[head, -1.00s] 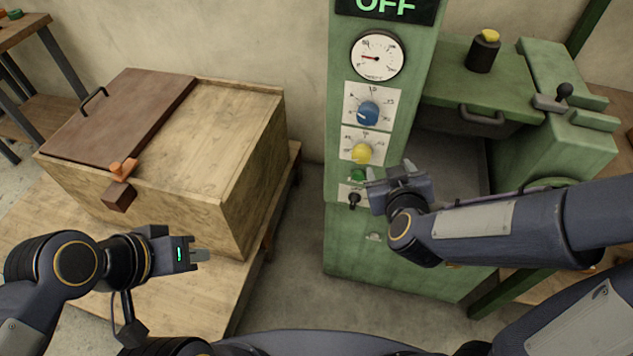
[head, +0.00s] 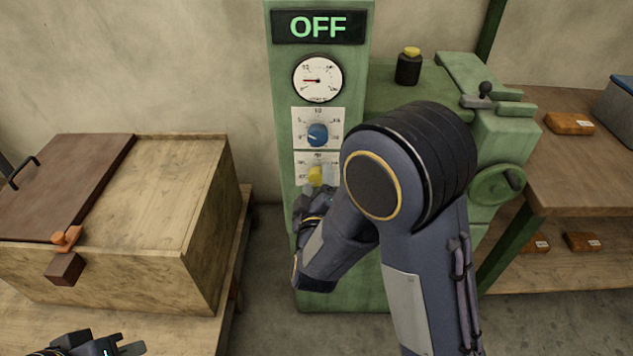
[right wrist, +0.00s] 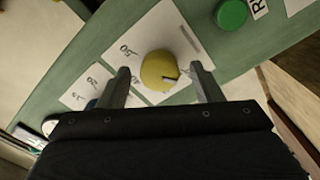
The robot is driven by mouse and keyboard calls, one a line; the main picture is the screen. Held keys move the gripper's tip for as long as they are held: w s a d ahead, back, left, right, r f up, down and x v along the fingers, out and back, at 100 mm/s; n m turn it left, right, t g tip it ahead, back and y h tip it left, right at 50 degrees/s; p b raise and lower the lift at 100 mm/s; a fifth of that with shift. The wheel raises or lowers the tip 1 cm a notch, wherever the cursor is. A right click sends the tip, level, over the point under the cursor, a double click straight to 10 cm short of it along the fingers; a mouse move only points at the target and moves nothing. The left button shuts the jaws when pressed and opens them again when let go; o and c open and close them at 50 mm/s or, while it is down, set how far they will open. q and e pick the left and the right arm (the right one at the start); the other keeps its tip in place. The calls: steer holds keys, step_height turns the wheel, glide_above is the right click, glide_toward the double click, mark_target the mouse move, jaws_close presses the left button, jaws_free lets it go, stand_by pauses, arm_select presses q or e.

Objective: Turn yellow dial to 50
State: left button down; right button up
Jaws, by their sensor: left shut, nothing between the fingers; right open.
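The yellow dial (head: 316,175) sits on a white scale plate on the green control column, below the blue dial (head: 317,135). In the right wrist view the yellow dial (right wrist: 166,71) lies between the two fingers of my right gripper (right wrist: 163,85), which is open around it; I cannot tell whether a finger touches it. A number that looks like 50 shows on the plate beside the dial. In the head view my right gripper (head: 313,196) is at the dial, mostly hidden by my arm. My left gripper (head: 128,346) is shut and empty at the lower left.
The column (head: 283,230) also carries a round gauge (head: 318,80) and a display (head: 318,27) reading OFF. A green button (right wrist: 231,14) is near the dial. A wooden box (head: 178,215) stands left. A green machine (head: 445,85) and bench (head: 565,175) stand right.

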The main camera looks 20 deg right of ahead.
steer(key=shift+w+d, duration=0.1)
steer(key=shift+w, duration=0.15)
steer(key=c, duration=1)
